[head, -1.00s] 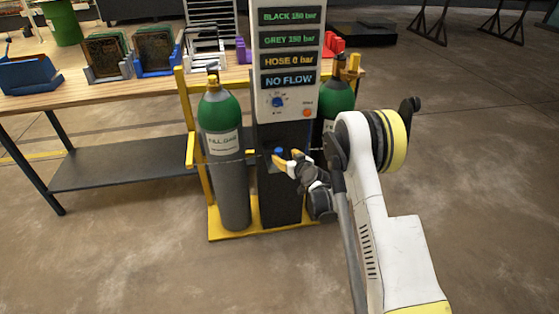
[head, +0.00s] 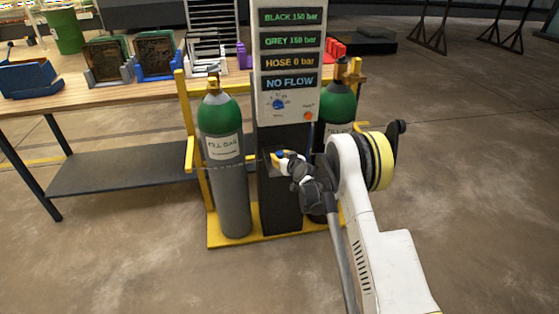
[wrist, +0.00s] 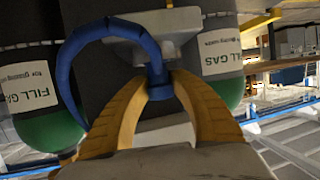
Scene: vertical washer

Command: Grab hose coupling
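The blue hose coupling (wrist: 158,76) sits upright in the wrist view, under a grey holder on the dark panel column. A blue hose (wrist: 72,62) loops from it to the left. My gripper (wrist: 161,84) has its yellow fingers on both sides of the coupling, with their inner edges against its lower collar. It looks shut on the coupling. In the head view my gripper (head: 281,157) is at the front of the column, and only a small blue spot of the coupling shows there. The fingers hide most of it.
The panel (head: 290,60) reads "HOSE 0 bar" and "NO FLOW". A wooden workbench (head: 100,95) with racks stands behind left.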

